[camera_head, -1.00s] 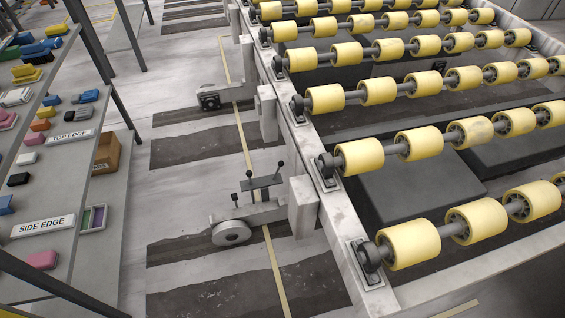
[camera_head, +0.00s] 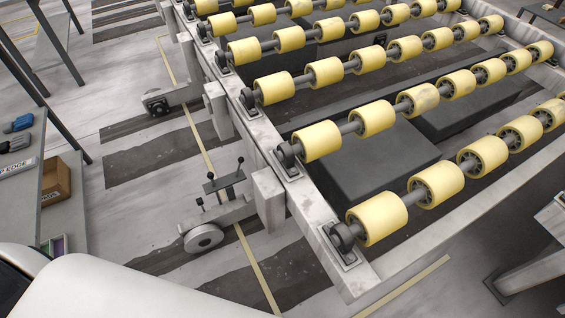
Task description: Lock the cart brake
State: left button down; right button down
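The cart (camera_head: 262,137) is a grey metal frame carrying rows of yellow rollers, filling the right and upper part of the head view. At its near left side a bracket holds a small wheel (camera_head: 204,238) close to the floor. Above that wheel is a dark brake lever (camera_head: 224,181) with black round knobs, standing up from the bracket. A second wheel (camera_head: 157,104) sits farther back along the same side. A white rounded part of my own arm fills the lower left corner.
A grey shelf (camera_head: 72,215) with a brown box (camera_head: 55,181) and small coloured items stands at the left edge. The floor between shelf and cart is clear, with dark patches and a yellow line (camera_head: 258,272). Another grey frame (camera_head: 540,270) shows at the lower right.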

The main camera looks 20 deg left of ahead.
aim_at(241, 160)
jog(key=j+z, duration=0.4)
jog(key=j, duration=0.2)
jog(key=j+z, duration=0.45)
jog(key=j, duration=0.2)
jog(key=k+j, duration=0.1)
jog(key=j, duration=0.75)
